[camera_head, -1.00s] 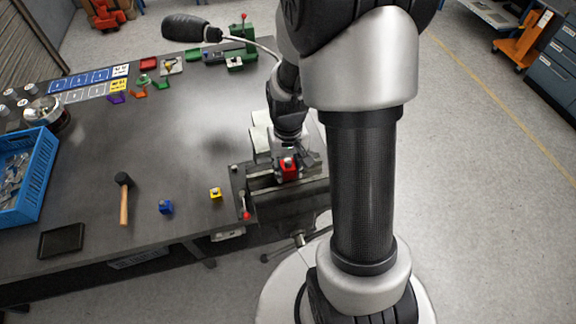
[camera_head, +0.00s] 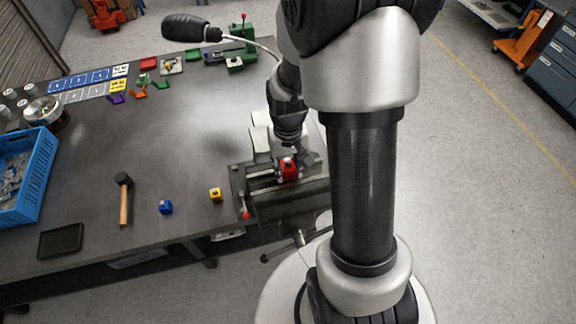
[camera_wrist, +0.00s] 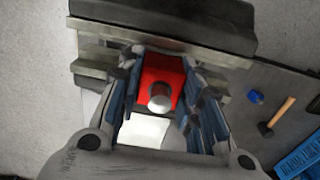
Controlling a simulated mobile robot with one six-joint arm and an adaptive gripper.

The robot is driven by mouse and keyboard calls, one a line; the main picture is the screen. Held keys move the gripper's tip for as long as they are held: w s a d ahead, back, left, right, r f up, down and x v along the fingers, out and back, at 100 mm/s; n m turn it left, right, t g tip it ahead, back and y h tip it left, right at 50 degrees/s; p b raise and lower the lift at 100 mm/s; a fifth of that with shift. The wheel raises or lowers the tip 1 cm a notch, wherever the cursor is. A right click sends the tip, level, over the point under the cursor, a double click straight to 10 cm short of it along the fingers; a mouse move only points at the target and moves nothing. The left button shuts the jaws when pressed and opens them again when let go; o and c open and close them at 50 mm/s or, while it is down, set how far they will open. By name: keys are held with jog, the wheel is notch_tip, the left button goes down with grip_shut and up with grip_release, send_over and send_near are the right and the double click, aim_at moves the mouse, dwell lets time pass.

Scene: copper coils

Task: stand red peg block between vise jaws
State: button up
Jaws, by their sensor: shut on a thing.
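The red peg block (camera_head: 288,168) is upright at the vise (camera_head: 290,190), over the gap between its jaws. Its pale round peg faces up in the wrist view, where the red block (camera_wrist: 160,73) sits between my two fingers. My gripper (camera_head: 287,150) is shut on the block from above. In the wrist view my gripper (camera_wrist: 155,95) has a finger on each side of it. The vise jaws (camera_wrist: 165,42) run across behind the block in that view. The block's lower part is hidden, so I cannot tell how deep it sits.
A yellow block (camera_head: 215,195) and a blue block (camera_head: 166,207) stand left of the vise. A hammer (camera_head: 124,200), a dark tray (camera_head: 61,241) and a blue crate (camera_head: 38,178) lie farther left. A lamp (camera_head: 190,28) reaches over the bench's back. The bench middle is clear.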

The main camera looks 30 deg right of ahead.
aim_at(289, 176)
jog(key=shift+f+b, duration=0.65)
jog(key=shift+f, duration=0.1)
jog(key=shift+s+a+f, duration=0.1)
jog(key=shift+s+f, duration=0.2)
jog(key=shift+s, duration=0.05)
jog(key=shift+o, duration=0.4)
jog(key=shift+s+a+f+b, duration=0.1)
jog(key=shift+s+f+b, duration=0.1)
jog(key=shift+f+b, duration=0.25)
jog(key=shift+c, duration=1.4)
jog(key=shift+w+r, duration=0.15)
jog(key=shift+r, duration=0.15)
jog(key=shift+c, duration=0.2)
jog(key=o, duration=1.1)
jog(key=shift+c, duration=0.2)
jog(key=o, duration=0.4)
jog(key=shift+w, duration=0.25)
jog(key=shift+o, duration=1)
jog(key=shift+r, duration=0.1)
